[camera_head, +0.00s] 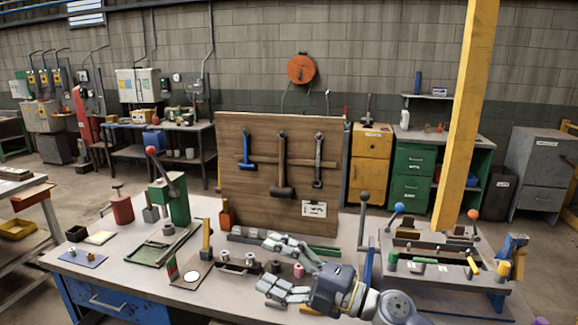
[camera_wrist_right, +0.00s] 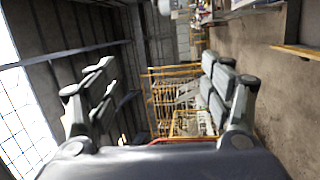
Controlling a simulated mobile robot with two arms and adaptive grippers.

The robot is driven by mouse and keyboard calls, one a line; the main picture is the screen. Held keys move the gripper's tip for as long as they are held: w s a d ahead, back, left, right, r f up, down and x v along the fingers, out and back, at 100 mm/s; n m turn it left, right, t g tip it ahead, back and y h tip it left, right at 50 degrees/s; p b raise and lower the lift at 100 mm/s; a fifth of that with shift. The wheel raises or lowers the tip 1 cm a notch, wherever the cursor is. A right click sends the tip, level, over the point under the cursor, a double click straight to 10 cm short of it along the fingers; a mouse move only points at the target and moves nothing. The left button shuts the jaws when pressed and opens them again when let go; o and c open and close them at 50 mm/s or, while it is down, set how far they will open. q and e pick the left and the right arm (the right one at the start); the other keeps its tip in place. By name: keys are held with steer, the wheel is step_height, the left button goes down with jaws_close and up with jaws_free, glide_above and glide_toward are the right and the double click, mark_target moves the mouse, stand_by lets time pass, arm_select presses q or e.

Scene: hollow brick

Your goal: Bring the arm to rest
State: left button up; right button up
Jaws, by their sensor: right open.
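My right gripper (camera_head: 268,268) reaches in from the lower right of the head view, above the front middle of the workbench (camera_head: 130,268). Its two fingers are spread and point left, with nothing between them. In the right wrist view the fingers of the right gripper (camera_wrist_right: 158,85) stand wide apart, and only the far room shows between them. My left gripper is not in the head view.
A green press (camera_head: 178,200) stands at the bench's left. A board with hanging tools (camera_head: 260,165) rises behind the gripper. A fixture with coloured knobs (camera_head: 430,245) and a yellow post (camera_head: 465,110) are at right. Small parts lie near the gripper.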

steer(key=w+d+f+m+t+h, duration=0.1)
steer(key=d+f+m+t+h, duration=0.2)
steer(key=d+m+t+h, duration=1.1)
steer(key=s+d+f+m+g+h, duration=0.2)
steer(key=s+d+f+m+g, duration=0.15)
steer(key=f+m, duration=0.3)
steer(key=s+d+f+m+g+h, duration=0.1)
steer(key=s+d+f+m+g, duration=0.15)
steer(key=f+m+g, duration=0.35)
steer(key=s+d+f+m+g, duration=0.1)
steer(key=s+f+g, duration=0.3)
steer(key=s, duration=0.5)
steer(key=s+d+f+g, duration=0.1)
steer(key=s+f+g, duration=0.1)
steer(key=s+f, duration=0.6)
steer(key=s+d+f+m+g, duration=0.1)
steer(key=s+d+f+g, duration=0.2)
steer(key=s, duration=0.7)
step_height(320, 180, down, 28)
steer(key=s+a+g+b, duration=0.1)
steer(key=s+a, duration=0.1)
steer(key=s+d+f, duration=0.1)
steer(key=s+f, duration=0.7)
steer(key=s+d+f+g+h, duration=0.1)
steer(key=s+d+f, duration=0.1)
steer(key=s+f, duration=0.6)
steer(key=shift+d+f+n+b, duration=0.25)
steer(key=shift+n+b, duration=0.1)
steer(key=shift+b, duration=0.1)
